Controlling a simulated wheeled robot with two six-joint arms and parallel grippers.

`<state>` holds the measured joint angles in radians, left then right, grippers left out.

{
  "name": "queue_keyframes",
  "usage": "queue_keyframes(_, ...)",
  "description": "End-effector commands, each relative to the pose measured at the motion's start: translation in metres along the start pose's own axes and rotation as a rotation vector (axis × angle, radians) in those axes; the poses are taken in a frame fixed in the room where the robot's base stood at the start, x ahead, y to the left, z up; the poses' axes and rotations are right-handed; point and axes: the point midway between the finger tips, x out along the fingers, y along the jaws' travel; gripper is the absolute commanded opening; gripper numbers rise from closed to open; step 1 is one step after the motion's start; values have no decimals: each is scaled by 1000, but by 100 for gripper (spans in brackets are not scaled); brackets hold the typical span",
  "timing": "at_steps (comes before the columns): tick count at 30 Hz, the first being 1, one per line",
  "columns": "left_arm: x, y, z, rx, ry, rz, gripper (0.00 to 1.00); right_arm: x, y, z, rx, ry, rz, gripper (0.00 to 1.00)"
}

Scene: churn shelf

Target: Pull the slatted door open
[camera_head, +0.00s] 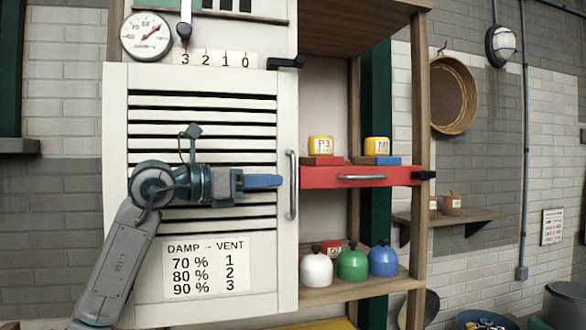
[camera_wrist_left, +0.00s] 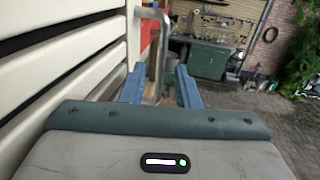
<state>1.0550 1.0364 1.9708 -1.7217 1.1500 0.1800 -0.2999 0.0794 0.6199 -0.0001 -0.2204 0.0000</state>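The white slatted door (camera_head: 262,215) fills the middle left of the head view and appears shut. Its upright metal bar handle (camera_head: 292,185) is at its right edge. My left gripper (camera_head: 281,181) points right across the slats, with its blue fingertips just left of the handle. In the left wrist view the blue fingers (camera_wrist_left: 160,78) are spread apart. The handle (camera_wrist_left: 164,45) stands ahead, lined up with the gap between them; I cannot tell whether it is between the tips. The slats run along the left of that view. My right gripper is not in view.
Right of the door, a red drawer (camera_head: 361,177) carries yellow blocks. White, green (camera_head: 352,262) and blue domed weights stand on the shelf below. A black latch lever (camera_head: 286,62) sits above the door's top right corner. A gauge (camera_head: 147,36) is at upper left.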

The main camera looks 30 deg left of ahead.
Motion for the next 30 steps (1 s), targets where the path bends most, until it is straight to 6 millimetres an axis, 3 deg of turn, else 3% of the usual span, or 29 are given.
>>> queue_keyframes(3,20,-1,6,-4,-1,-6,29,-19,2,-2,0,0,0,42)
queue_keyframes(12,55,-1,3,-3,-1,-3,29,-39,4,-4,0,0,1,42)
queue_keyframes(25,63,0,0,-1,-1,-1,29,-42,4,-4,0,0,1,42)
queue_keyframes(30,62,0,0,-1,-1,-1,0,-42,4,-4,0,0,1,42)
